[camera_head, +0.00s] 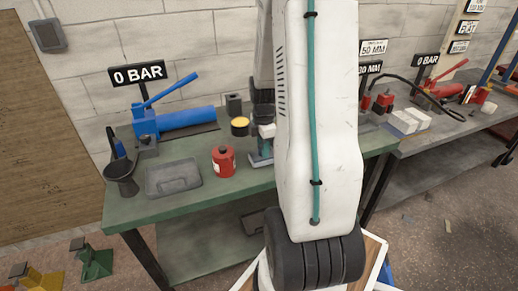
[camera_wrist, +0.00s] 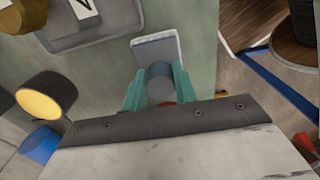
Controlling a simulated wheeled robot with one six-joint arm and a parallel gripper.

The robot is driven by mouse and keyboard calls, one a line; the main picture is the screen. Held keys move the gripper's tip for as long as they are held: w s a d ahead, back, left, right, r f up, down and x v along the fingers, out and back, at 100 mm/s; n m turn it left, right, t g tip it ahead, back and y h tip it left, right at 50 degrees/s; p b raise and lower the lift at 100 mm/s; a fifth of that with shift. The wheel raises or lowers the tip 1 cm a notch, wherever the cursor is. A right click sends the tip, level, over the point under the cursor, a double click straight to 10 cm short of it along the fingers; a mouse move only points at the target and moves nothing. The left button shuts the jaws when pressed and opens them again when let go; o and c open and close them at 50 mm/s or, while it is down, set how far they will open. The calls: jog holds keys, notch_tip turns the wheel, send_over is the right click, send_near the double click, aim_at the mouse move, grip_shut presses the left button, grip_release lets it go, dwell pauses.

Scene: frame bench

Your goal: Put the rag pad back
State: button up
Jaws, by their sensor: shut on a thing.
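My gripper (camera_wrist: 160,92) shows in the wrist view with teal fingers closed on a short grey cylinder. A pale flat rectangular pad (camera_wrist: 172,44) lies just beyond the cylinder; together they look like the rag pad and its grip. In the head view a pale block with a bluish lower part, seemingly the same rag pad (camera_head: 259,159), is below my gripper (camera_head: 265,132), at the front part of the green bench (camera_head: 215,188). My arm hides part of it. I cannot tell whether the pad touches the bench.
A red can (camera_head: 223,162), a shallow grey tray (camera_head: 172,180) and a black cup (camera_head: 121,180) stand left of the pad. A yellow-topped cylinder (camera_head: 240,127) and blue pump (camera_head: 180,120) are behind. Right of my arm are white blocks (camera_head: 408,121) on another bench.

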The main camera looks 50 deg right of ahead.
jog(key=shift+w+a+f, duration=0.1)
jog(key=shift+f, duration=0.45)
jog(key=shift+f, duration=0.1)
jog(key=o, duration=1)
jog(key=shift+o, duration=0.2)
